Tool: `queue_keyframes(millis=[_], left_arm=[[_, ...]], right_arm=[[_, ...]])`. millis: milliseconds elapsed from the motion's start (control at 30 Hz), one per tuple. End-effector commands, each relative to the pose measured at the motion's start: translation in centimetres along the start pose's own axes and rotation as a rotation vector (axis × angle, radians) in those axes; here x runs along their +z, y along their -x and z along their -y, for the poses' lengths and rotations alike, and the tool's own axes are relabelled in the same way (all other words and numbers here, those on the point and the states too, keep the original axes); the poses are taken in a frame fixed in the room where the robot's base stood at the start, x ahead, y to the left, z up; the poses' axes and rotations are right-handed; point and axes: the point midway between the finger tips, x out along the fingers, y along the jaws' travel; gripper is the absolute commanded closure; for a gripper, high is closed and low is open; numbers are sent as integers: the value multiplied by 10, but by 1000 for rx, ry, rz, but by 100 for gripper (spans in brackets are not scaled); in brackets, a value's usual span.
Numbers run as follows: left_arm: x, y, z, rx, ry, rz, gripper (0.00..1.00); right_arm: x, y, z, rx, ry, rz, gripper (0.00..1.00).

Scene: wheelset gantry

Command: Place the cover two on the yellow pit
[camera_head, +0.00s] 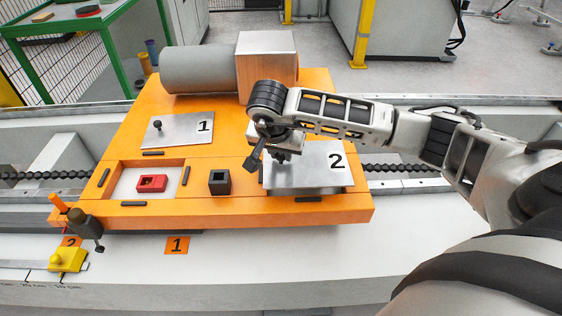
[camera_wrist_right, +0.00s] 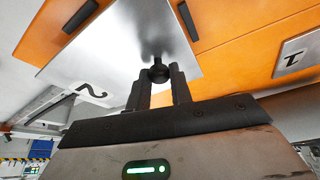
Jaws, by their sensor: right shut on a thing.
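Cover two (camera_head: 308,176), a silver plate marked 2, is at the right front of the orange platform. Its surface also fills the upper middle of the right wrist view (camera_wrist_right: 112,48). My right gripper (camera_head: 280,150) is over the plate's left part, its fingers shut on the black knob (camera_wrist_right: 158,72). The plate appears slightly above the platform, with a dark gap under its front edge. Any pit beneath it is hidden, and no yellow pit can be made out. My left gripper is not in view.
Cover one (camera_head: 178,130) lies on the orange platform (camera_head: 240,212). An open recess (camera_head: 128,181) holds a red block (camera_head: 152,183). A black hollow block (camera_head: 219,181) stands left of cover two. A grey cylinder (camera_head: 197,69) and metal block (camera_head: 267,58) stand behind.

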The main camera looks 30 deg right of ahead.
Motion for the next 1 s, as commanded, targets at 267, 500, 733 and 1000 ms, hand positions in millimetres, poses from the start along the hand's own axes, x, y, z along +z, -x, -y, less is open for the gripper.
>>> queue_keyframes(millis=[267,500,733,1000], left_arm=[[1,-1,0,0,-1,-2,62],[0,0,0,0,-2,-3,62],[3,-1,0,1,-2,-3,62],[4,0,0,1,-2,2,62]], right_arm=[[6,-29,1,1,0,2,100],[8,-36,2,-2,0,-2,100],[10,-39,2,-1,-1,-1,70],[10,-39,1,-1,0,0,57]])
